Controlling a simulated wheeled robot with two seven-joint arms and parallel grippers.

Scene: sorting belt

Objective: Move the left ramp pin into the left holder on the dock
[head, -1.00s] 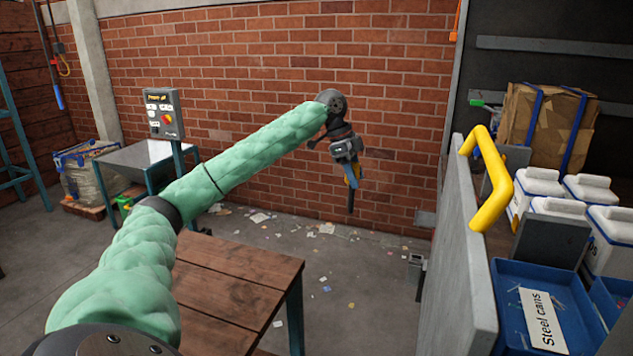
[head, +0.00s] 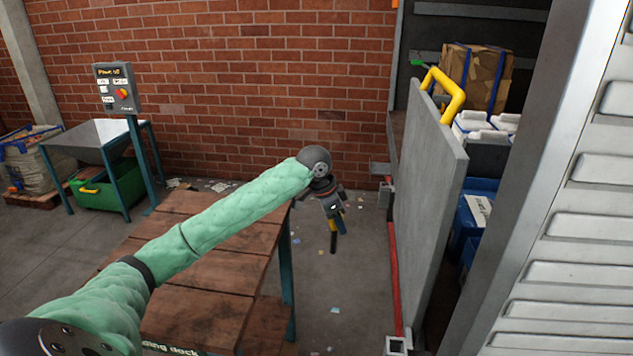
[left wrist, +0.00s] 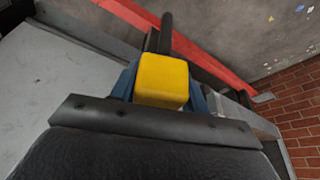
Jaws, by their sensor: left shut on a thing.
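My left gripper (head: 336,212) is shut on the ramp pin (head: 334,243), which hangs dark shaft down in the air, between the wooden table and the upright grey ramp panel (head: 425,200). In the left wrist view, the pin's yellow head (left wrist: 162,80) sits between my blue fingers, its dark shaft (left wrist: 165,35) pointing away. A small grey socket (head: 397,345) is at the near end of the red strip. A similar grey block (head: 385,194) is at the far end. I cannot tell which is the left holder. My right gripper is not in view.
The wooden table (head: 195,260), lettered "ing dock" on its front edge, stands below my left arm. The ramp panel has a yellow handle (head: 446,92). A red strip (head: 394,270) runs along its foot. Blue bins are behind it, a white shutter to the right. The floor between is clear except for litter.

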